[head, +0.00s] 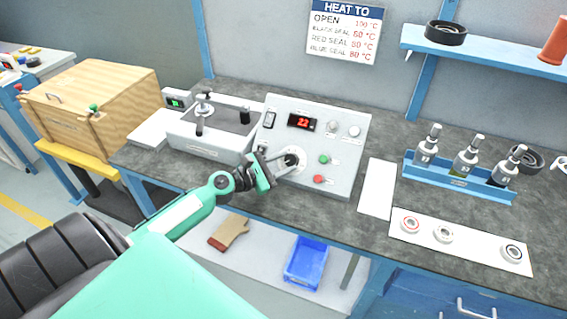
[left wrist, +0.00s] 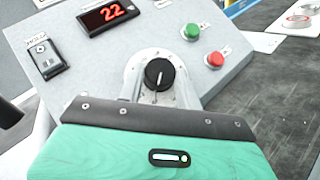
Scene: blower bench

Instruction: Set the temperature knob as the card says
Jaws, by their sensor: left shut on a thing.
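The temperature knob (left wrist: 158,73), black with a pale pointer line, sits on the sloped front of the white control box (head: 338,125). In the left wrist view the pointer points toward my gripper. My left gripper (head: 290,162) is shut on the knob, with grey fingers on both sides of it. The red display (head: 302,122) reads 22. The card (head: 344,30) on the wall is headed "HEAT TO". It lists open, black seal, red seal and blue seal with temperatures; the figures are small and partly blurred. My right gripper is not in view.
Green (head: 323,159) and red (head: 319,179) buttons sit right of the knob. A rocker switch (head: 270,119) is at the box's upper left. Several bearings lie on a white strip (head: 470,244); one has a red ring (head: 410,224). A blue rack (head: 458,181) holds tools.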

